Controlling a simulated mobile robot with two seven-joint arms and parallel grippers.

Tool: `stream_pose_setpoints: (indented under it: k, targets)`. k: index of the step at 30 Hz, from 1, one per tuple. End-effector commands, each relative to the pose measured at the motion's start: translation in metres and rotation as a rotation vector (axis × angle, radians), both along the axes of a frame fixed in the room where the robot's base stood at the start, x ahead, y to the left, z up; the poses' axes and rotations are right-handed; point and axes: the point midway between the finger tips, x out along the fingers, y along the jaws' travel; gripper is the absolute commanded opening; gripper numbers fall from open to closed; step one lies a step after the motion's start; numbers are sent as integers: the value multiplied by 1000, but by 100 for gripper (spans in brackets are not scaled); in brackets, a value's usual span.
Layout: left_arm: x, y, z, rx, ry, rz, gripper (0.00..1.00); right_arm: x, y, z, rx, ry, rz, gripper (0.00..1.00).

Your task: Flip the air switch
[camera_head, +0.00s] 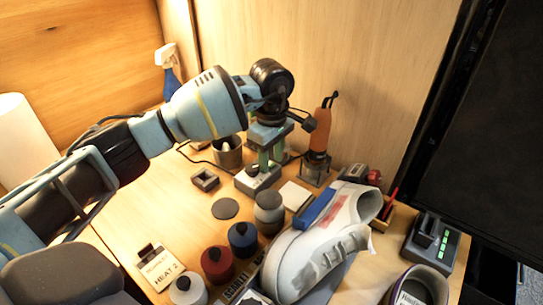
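My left gripper (270,162) points down over the back middle of the table, with its two green-padded fingers a little apart and nothing seen between them. Right below the fingertips is a small grey box with a light top and small dark marks (257,180), which looks like the air switch. The fingers partly hide its far side. I cannot tell whether the fingertips touch it or which way its switch is set. My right gripper is not in view.
An orange-topped tool (319,140) stands right of the gripper. A grey cup (228,152) stands to its left. A white sneaker (318,250), several jars and a black device with green lights (430,243) fill the front and right.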

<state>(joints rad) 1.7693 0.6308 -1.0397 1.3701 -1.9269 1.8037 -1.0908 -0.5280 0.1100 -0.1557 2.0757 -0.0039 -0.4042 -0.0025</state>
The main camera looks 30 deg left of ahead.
Motion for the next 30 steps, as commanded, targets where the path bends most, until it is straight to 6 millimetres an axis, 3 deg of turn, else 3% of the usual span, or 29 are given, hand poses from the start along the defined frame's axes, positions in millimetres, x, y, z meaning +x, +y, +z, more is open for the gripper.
stream_pose_setpoints:
  k: [1, 9, 14, 24, 30]
  targets:
    - [0, 0, 0, 0, 0, 0, 33, -1, 0, 0, -1, 1, 1, 0]
    - [0, 0, 0, 0, 0, 0, 0, -6, -3, -1, -6, 11, 10, 0]
    - [0, 1, 0, -22, 4, 1, 0, -9, -3, 0, -7, 15, 14, 0]
    - [1, 10, 2, -304, 47, 3, 0, -9, -3, -1, -5, 16, 11, 0]
    - [1, 11, 3, -364, 52, 0, 0, -7, -1, -2, -2, 13, 3, 0]
